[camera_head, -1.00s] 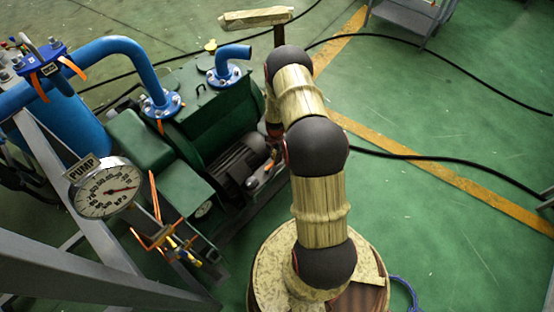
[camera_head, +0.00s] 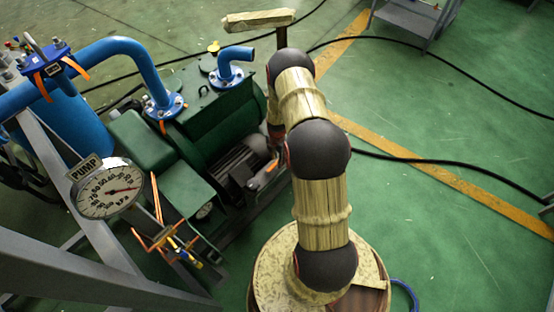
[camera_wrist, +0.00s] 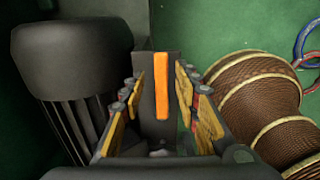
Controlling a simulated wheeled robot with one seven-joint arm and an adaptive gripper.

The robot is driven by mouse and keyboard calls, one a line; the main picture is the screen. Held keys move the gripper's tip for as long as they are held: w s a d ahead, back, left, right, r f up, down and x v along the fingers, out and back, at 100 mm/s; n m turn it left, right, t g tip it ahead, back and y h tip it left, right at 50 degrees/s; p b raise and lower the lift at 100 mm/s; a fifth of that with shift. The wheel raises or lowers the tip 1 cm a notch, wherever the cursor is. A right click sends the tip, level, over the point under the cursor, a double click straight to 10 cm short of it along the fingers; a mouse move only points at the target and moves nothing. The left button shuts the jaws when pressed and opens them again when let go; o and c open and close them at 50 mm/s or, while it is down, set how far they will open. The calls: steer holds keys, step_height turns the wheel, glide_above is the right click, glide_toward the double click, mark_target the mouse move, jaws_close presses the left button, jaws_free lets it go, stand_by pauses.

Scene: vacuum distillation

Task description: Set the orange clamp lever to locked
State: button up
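The orange clamp lever (camera_wrist: 161,88) shows in the wrist view as a straight bar, lengthwise in the picture, in front of a dark grey block (camera_wrist: 147,128). My gripper (camera_wrist: 163,82) is open, with one yellow-padded finger on each side of the lever. A gap shows between the lever and each finger. In the head view, a small orange piece (camera_head: 271,166) by the motor's end seems to be the same lever. My arm hides most of my gripper there. I cannot tell whether the lever is set to locked.
The dark motor (camera_wrist: 72,60) stands close left of my gripper in the wrist view. The green pump (camera_head: 205,110) with blue pipes is left of my arm. A pressure gauge (camera_head: 107,188) and grey frame are nearer. Open green floor (camera_head: 450,110), crossed by black cables, lies right.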

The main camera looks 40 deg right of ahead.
step_height(320, 180, up, 12)
stand_by(0.7)
stand_by(0.5)
